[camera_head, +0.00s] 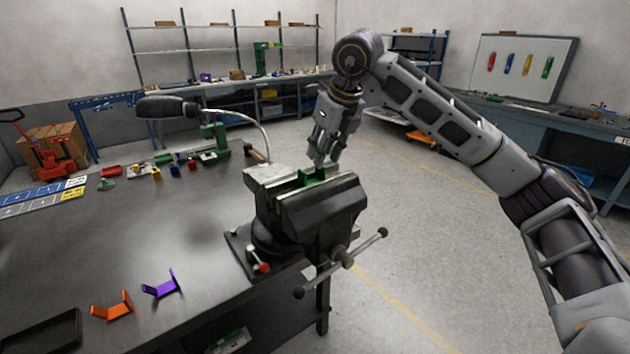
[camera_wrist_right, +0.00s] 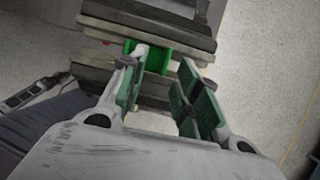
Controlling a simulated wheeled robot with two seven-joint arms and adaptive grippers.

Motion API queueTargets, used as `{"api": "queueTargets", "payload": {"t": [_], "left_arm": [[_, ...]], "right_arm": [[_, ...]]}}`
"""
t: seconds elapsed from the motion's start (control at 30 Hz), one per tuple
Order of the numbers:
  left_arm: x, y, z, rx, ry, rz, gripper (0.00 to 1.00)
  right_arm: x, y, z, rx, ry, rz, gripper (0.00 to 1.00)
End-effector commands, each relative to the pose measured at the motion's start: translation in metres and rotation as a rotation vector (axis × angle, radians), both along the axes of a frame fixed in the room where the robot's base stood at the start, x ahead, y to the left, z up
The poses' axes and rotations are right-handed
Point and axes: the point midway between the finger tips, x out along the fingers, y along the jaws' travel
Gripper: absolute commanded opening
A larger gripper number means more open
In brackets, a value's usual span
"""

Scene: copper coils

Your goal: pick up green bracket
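The green bracket (camera_head: 312,176) sits in the jaws of a dark bench vise (camera_head: 312,212) at the table's right edge. In the right wrist view the green bracket (camera_wrist_right: 152,57) shows between the vise jaws (camera_wrist_right: 150,22), just beyond my fingertips. My right gripper (camera_head: 326,160) is above and behind the vise, pointing down. In the wrist view its two green-padded fingers (camera_wrist_right: 160,78) are apart, with a gap between them and nothing held. The left fingertip partly covers the bracket's edge; I cannot tell whether they touch. My left gripper is not in view.
An orange bracket (camera_head: 112,306) and a purple bracket (camera_head: 161,285) stand on the dark table (camera_head: 190,240) at the front left. A black tray (camera_head: 45,335) lies at the front corner. A lamp (camera_head: 168,107) arches behind the vise. The vise handle (camera_head: 340,262) sticks out right.

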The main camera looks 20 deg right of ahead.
Motion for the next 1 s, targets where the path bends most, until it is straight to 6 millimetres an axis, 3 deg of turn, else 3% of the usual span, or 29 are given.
{"api": "queueTargets", "payload": {"t": [0.57,1.0], "left_arm": [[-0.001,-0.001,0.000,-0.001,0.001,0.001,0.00],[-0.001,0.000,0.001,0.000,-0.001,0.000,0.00]], "right_arm": [[0.004,0.001,-0.010,0.000,0.001,0.000,0.32],[0.024,0.001,-0.048,0.001,0.001,0.000,0.32]]}}
